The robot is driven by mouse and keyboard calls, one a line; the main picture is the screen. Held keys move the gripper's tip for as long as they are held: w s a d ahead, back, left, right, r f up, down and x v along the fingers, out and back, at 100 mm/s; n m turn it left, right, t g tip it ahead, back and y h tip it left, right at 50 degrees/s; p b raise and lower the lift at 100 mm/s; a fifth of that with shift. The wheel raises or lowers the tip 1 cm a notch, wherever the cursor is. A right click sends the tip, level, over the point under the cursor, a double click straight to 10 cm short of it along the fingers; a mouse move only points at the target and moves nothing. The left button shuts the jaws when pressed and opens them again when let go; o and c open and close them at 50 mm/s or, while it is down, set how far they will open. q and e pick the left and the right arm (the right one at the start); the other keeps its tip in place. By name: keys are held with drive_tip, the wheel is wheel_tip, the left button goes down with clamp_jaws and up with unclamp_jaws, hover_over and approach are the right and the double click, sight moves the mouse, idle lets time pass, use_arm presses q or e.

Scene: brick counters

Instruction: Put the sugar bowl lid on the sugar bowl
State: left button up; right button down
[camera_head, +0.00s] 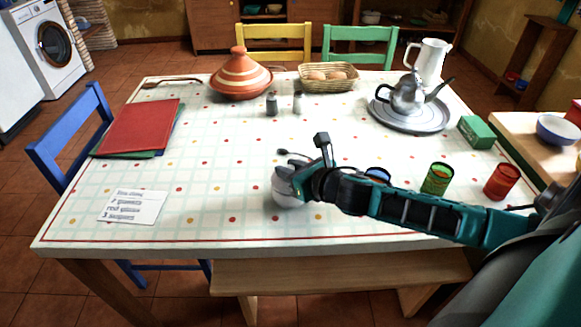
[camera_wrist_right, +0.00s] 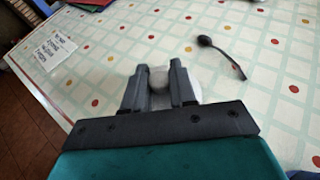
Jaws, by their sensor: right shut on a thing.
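My right gripper (camera_head: 289,181) reaches in from the right over the near middle of the table. In the right wrist view its fingers (camera_wrist_right: 158,82) are closed around a small pale piece, which looks like the knob of the sugar bowl lid. A rounded white form, apparently the sugar bowl (camera_head: 287,197), shows directly below the gripper and behind the fingers in the wrist view (camera_wrist_right: 191,88). The gripper hides most of it. I cannot tell lid from bowl there, nor whether the lid rests on the rim. My left gripper is not in view.
A dark spoon (camera_wrist_right: 221,55) lies just beyond. Blue (camera_head: 378,173), green (camera_head: 437,179) and red (camera_head: 502,182) glasses stand around my right forearm. A written note (camera_head: 133,206) lies at left. A teapot (camera_head: 408,97) sits on a tray at back right. The table's centre is free.

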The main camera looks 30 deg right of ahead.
drive_tip(key=shift+f, duration=0.3)
idle(0.5)
idle(0.4)
drive_tip(key=c, duration=0.8)
unclamp_jaws()
drive_tip(key=shift+c, duration=0.2)
drive_tip(key=p+v, duration=0.1)
drive_tip(key=v, duration=1.2)
drive_tip(key=shift+p, duration=0.3)
